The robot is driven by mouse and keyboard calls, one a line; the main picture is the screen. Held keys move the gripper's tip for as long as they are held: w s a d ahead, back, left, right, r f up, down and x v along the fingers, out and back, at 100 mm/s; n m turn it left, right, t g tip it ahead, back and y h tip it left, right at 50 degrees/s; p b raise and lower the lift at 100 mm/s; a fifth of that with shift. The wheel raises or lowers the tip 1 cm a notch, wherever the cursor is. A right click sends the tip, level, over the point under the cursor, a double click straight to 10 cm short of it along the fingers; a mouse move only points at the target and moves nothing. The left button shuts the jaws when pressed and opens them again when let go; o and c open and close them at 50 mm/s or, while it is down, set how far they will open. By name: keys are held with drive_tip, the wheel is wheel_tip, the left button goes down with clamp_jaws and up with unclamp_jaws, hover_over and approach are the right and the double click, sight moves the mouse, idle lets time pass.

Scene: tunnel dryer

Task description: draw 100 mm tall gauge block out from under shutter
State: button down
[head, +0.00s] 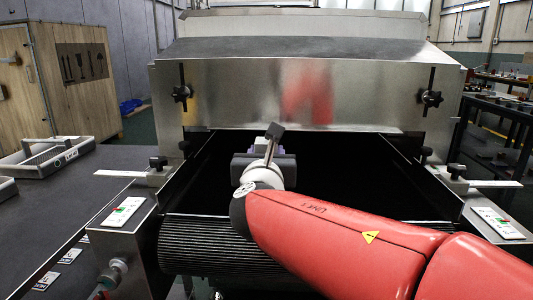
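The shutter (310,95) is a wide, shiny metal plate across the dryer mouth, with a dark opening below its lower edge. My red arm reaches in from the lower right. My gripper (262,152) is at the middle of the opening, just in front of and below the shutter's lower edge.
A dark ribbed conveyor belt (205,245) runs into the opening between metal side rails. Black knobs (181,93) sit on the shutter's left and right ends. Side guides with white strips (120,174) flank the mouth. A grey tray (45,158) stands on the left table.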

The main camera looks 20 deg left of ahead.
drive_tip(key=c, duration=0.7)
unclamp_jaws()
drive_tip(key=shift+c, duration=0.2)
